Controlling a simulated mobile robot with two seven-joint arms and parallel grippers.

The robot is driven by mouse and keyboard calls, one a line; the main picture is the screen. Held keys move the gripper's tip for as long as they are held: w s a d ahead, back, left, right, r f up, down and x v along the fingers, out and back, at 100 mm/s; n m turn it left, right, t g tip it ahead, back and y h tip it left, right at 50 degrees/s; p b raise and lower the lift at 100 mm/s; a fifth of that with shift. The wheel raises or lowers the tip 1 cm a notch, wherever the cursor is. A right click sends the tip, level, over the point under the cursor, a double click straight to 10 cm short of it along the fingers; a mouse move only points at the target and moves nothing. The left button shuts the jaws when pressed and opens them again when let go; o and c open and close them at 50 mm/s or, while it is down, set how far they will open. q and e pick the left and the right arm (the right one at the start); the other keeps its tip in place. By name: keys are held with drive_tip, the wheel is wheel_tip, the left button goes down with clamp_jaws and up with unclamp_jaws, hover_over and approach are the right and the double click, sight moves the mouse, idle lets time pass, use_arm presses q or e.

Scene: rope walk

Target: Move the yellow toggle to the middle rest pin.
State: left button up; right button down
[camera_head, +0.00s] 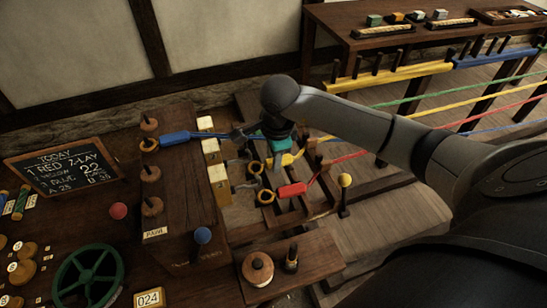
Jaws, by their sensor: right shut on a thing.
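My right gripper (276,158) reaches down over the slotted wooden frame, its arm coming in from the right. It is shut on the yellow toggle (287,160), which shows only partly beside the jaws. The yellow rope (310,147) leads from there to the upper right. The gripper and wrist hide part of the frame, and I cannot tell which pin is the middle rest pin. A red toggle (292,190) lies on the frame nearer the front. A blue toggle (176,138) is at the left, by the wooden-knobbed pegs. My left gripper is not in view.
A yellow-ball lever (345,182) stands right of the red toggle. A blue-ball lever (202,236) and two front posts (258,268) stand nearer. Metal hooks (265,197) with yellow rings are beside the frame. A green handwheel (88,277) and chalkboard (62,166) are left.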

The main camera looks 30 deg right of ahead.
drive_tip(key=c, duration=0.5)
unclamp_jaws()
drive_tip(key=shift+c, duration=0.2)
drive_tip(key=shift+r, duration=0.1)
drive_tip(key=shift+r+p, duration=2.85)
drive_tip(key=shift+r, duration=1.1)
drive_tip(key=shift+f, duration=0.1)
